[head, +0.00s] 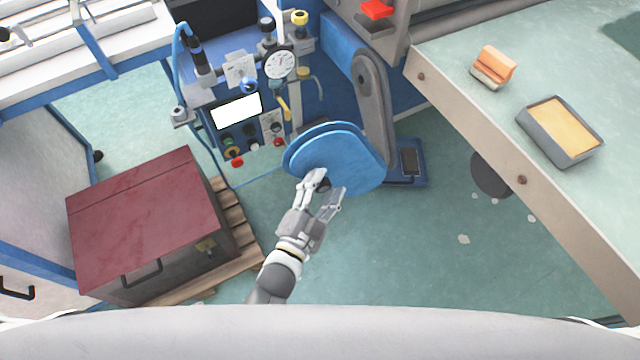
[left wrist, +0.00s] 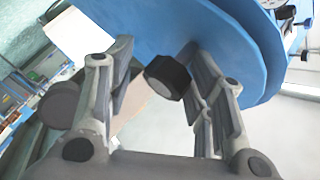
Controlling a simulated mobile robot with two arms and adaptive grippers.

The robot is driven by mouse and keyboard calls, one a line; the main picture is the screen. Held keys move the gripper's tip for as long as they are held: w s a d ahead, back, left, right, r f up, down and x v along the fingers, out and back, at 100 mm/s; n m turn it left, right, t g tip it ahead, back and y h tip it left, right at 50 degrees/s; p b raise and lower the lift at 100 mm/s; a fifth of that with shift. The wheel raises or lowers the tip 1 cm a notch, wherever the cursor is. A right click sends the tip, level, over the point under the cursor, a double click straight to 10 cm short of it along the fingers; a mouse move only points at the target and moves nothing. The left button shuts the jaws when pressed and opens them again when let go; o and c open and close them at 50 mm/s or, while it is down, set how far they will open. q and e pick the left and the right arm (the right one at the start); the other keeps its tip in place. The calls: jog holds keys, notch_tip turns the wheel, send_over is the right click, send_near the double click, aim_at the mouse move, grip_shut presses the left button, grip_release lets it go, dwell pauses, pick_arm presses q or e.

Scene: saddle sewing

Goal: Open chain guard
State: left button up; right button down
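The chain guard (head: 350,155) is a rounded blue cover on the side of the machine, near the middle of the head view. It also fills the upper part of the left wrist view (left wrist: 215,32). A black knob (left wrist: 168,78) sticks out from its face. My left gripper (head: 330,186) is at the guard's lower part. Its two fingers (left wrist: 158,85) stand apart on either side of the knob, with a gap visible beside it. The knob is mostly hidden by the fingers in the head view. My right gripper is not in view.
A control panel with a white screen (head: 237,109) and a gauge (head: 280,65) stands left of the guard. A dark red-topped box (head: 145,205) sits on a pallet at the left. A table (head: 455,105) with a tray (head: 560,130) is at the right.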

pick_arm(q)
jog(key=shift+o, duration=0.5)
jog(key=shift+w+d, duration=0.1)
jog(key=shift+d, duration=0.1)
jog(key=shift+a, duration=0.15)
jog(key=shift+a, duration=0.15)
jog(key=v, duration=1.1)
jog(key=shift+s, duration=0.45)
